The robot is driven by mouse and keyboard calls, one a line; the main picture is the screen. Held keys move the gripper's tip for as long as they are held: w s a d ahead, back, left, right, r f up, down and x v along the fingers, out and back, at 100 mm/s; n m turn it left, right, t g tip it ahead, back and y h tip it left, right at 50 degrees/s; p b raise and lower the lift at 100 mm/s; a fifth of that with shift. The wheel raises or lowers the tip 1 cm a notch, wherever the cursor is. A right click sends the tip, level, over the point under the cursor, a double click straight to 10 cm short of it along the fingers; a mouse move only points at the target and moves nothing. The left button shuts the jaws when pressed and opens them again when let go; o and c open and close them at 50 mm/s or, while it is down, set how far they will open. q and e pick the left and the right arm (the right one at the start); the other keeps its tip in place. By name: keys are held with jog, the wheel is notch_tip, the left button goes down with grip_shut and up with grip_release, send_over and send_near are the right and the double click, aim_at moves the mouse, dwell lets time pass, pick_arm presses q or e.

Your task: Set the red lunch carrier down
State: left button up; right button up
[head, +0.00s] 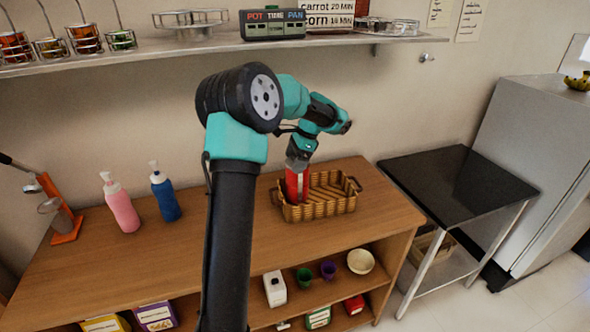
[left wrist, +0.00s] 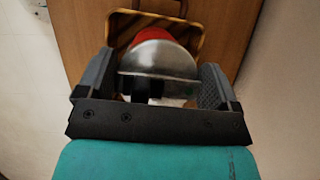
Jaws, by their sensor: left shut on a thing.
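The red lunch carrier (head: 294,187) is upright at the left end of the wicker basket (head: 322,210) on the wooden counter. Its lower end shows within the basket's rim; I cannot tell whether it touches the bottom. In the left wrist view its domed silver lid (left wrist: 150,58) and a bit of red body show between the fingers, with the basket rim (left wrist: 193,42) beyond. My left gripper (head: 298,164) is over the carrier from above and shut on its top. My right gripper is not in view.
A pink bottle (head: 121,205) and a blue bottle (head: 165,196) stand on the counter at left, beside an orange stand (head: 66,228). A shelf (head: 220,46) with jars and a timer hangs above. A black-topped table (head: 459,185) is at right. The counter's front is clear.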

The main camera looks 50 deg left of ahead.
pick_arm(q)
jog(key=shift+f, duration=1.95)
jog(key=o, duration=1.5)
jog(key=v, duration=1.2)
jog(key=shift+w, duration=0.1)
